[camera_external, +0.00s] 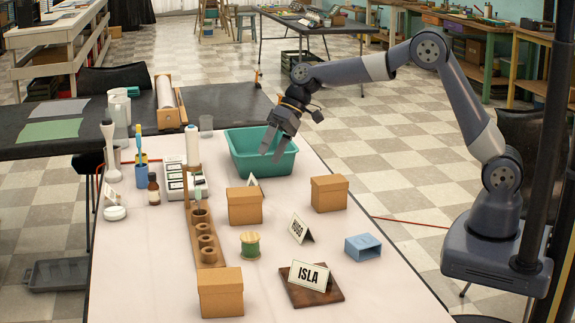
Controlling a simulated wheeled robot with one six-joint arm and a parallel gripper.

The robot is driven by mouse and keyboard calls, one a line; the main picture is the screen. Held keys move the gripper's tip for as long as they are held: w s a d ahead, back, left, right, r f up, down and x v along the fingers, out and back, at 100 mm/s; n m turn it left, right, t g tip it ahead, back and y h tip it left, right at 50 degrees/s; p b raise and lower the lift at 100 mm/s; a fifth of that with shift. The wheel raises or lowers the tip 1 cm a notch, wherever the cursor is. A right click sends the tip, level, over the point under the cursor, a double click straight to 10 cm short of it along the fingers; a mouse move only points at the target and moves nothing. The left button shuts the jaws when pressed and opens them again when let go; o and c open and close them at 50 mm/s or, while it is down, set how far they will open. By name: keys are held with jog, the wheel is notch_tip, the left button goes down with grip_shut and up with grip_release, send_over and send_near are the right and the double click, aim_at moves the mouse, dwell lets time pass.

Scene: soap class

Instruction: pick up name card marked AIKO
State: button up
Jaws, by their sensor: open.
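No card in view can be read as AIKO. A small folded name card (252,180) stands mostly hidden behind a cardboard box, and its writing does not show. Another small card (111,193) leans at the table's left edge, too small to read. The card marked HUGO (297,229) stands right of the middle, and the card marked ISLA (308,276) stands on a brown wooden board near the front. My gripper (272,151) is open and empty, fingers pointing down, in front of or above the green tub in the picture; its exact height cannot be told.
Cardboard boxes (245,206) (329,193) (220,292) stand on the white table (150,270). A green tub (245,165), a green spool (250,244), a blue open box (363,247) and a wooden peg rack (209,252) also stand there. Bottles crowd the back left; the front left is clear.

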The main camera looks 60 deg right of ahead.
jog(key=w+d+n+h+p, duration=0.35)
jog(key=w+d+n, duration=0.35)
jog(key=w+d, duration=0.3)
send_near(255, 182)
jog(key=shift+n+t, duration=0.4)
jog(key=f, duration=0.2)
jog(key=w+f, duration=0.1)
jog(key=f, duration=0.1)
jog(key=shift+w+f, duration=0.15)
jog(key=shift+f, duration=0.2)
jog(key=shift+p+x, duration=0.7)
jog(key=shift+x, duration=2.25)
jog(key=shift+w+d, duration=0.1)
jog(key=shift+c, duration=0.6)
jog(key=c, duration=0.8)
